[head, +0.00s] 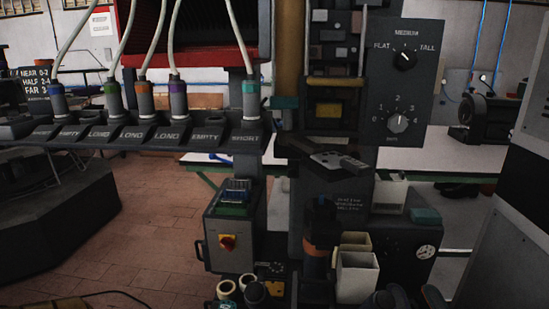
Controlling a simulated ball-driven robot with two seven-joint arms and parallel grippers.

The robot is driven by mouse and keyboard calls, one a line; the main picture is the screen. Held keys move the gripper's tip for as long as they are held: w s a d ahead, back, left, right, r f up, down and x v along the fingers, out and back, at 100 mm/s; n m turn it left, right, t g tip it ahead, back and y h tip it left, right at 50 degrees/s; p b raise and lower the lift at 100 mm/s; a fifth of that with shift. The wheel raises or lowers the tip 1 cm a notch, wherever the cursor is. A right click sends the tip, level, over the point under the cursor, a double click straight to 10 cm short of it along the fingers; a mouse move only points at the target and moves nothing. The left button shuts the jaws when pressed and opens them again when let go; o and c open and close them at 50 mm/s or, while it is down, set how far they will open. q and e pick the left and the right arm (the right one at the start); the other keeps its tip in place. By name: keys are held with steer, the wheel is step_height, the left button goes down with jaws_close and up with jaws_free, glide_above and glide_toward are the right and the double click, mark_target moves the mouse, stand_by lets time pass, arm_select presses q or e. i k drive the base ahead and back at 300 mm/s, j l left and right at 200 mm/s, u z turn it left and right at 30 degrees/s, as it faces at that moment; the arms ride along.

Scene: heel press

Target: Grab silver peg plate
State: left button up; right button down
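A small flat plate (338,161) with a silver-grey top sits at the front of the press, below its yellow-fronted part. It may be the silver peg plate, but pegs are too small to tell. Its far side meets the dark press body, so I cannot see how it is held. Neither my left nor my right gripper shows in the head view, so nothing is seen touching the plate.
A dark panel with two knobs (404,80) stands right of the plate. A rack of corded plugs (160,135) is at left. A control box with a red switch (230,240) and white bins (357,277) stand below. Tiled floor is open at left.

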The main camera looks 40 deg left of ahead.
mark_target(332, 160)
steer(key=u, duration=1)
steer(key=l+u, duration=0.25)
steer(key=l, duration=0.45)
